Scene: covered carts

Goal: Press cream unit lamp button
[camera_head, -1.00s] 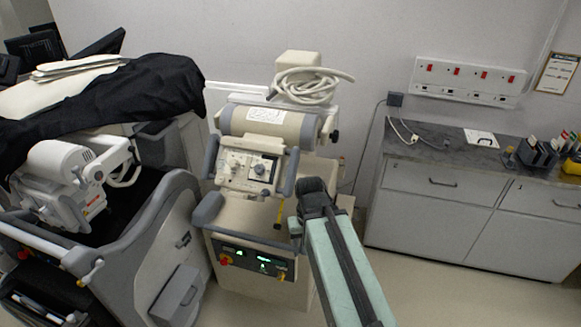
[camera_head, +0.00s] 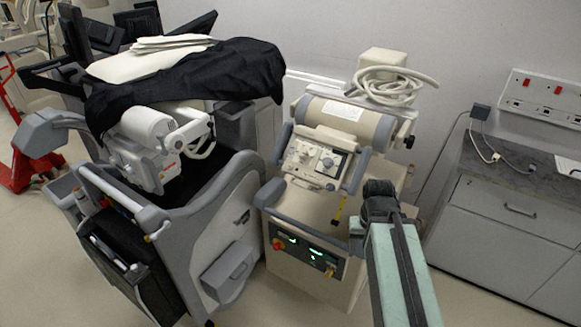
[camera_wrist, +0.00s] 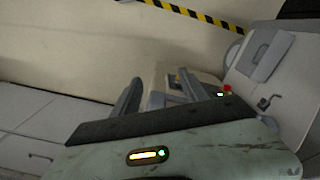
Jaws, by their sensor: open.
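The cream unit (camera_head: 311,207) stands against the wall right of centre in the head view. Its upper control panel (camera_head: 316,160) has knobs and dials. I cannot single out the lamp button at this size. My gripper (camera_head: 379,192) is at the right side of the cream unit in the head view, its fingers partly hidden by my arm. In the wrist view my gripper (camera_wrist: 160,92) is open with nothing between its fingers, and part of the unit (camera_wrist: 196,79) shows beyond them.
A grey cart (camera_head: 194,230) with a black cover (camera_head: 200,78) stands close on the left. A grey counter with drawers (camera_head: 510,205) is on the right. A coiled hose (camera_head: 392,84) sits on the unit. Floor shows at the bottom right.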

